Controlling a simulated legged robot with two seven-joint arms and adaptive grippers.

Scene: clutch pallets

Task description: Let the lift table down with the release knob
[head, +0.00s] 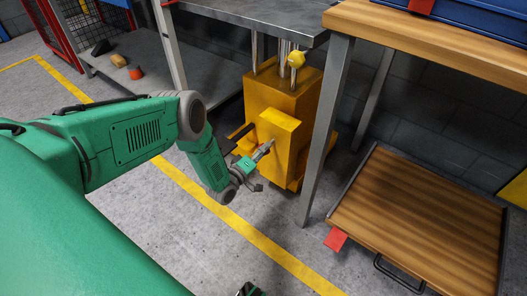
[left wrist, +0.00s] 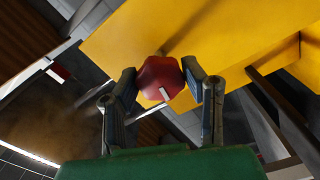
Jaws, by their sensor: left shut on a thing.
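The lift table has a yellow body (head: 283,92) under a grey metal top (head: 262,14). My left gripper (head: 258,168) is at the front of the yellow housing. In the left wrist view a red knob (left wrist: 160,80) with a white mark sits between the two fingers of this gripper (left wrist: 162,92), which is shut on it. The knob is beside the yellow housing (left wrist: 205,38). In the head view the knob is mostly hidden by the gripper. A dark tip at the bottom edge may be my right gripper (head: 248,290); its fingers cannot be made out.
A wooden-topped cart (head: 425,215) with a dark handle stands at the right, with a red piece (head: 336,239) by its corner. A wooden workbench (head: 450,38) with a grey leg (head: 325,130) is close to the lift table's right. A yellow floor line (head: 225,215) runs across open concrete.

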